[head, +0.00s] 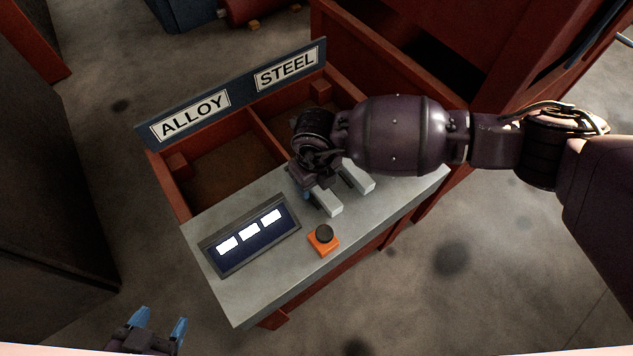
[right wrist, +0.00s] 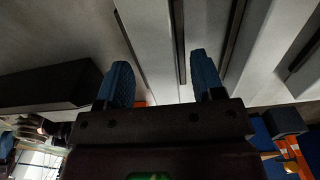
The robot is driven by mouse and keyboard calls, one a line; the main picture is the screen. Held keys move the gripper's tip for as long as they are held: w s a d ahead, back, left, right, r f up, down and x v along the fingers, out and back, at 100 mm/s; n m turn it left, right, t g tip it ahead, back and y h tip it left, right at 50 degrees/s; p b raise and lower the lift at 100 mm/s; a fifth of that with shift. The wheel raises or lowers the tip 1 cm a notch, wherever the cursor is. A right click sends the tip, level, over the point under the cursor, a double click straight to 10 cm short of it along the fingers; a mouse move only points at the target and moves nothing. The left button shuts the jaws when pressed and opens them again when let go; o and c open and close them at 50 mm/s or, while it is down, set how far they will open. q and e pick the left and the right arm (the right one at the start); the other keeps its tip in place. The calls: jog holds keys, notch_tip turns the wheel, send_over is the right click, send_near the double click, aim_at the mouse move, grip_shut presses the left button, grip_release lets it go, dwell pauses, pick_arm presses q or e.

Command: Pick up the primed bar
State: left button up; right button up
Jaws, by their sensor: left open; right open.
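My left gripper (head: 153,327) shows at the bottom left of the head view, low beside the bench. Its two blue fingers are apart, with nothing between them. My right gripper (right wrist: 153,85) shows in the right wrist view with its two blue fingers spread. Pale grey surfaces with dark gaps lie beyond the fingers. I see nothing held between them.
A grey-topped bench (head: 255,295) carries a three-window panel (head: 250,236) and an orange button box (head: 323,240). Behind are bins under an ALLOY and STEEL sign (head: 240,92).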

jog(key=shift+w+r, duration=0.1)
jog(key=shift+r, duration=0.1)
grip_shut()
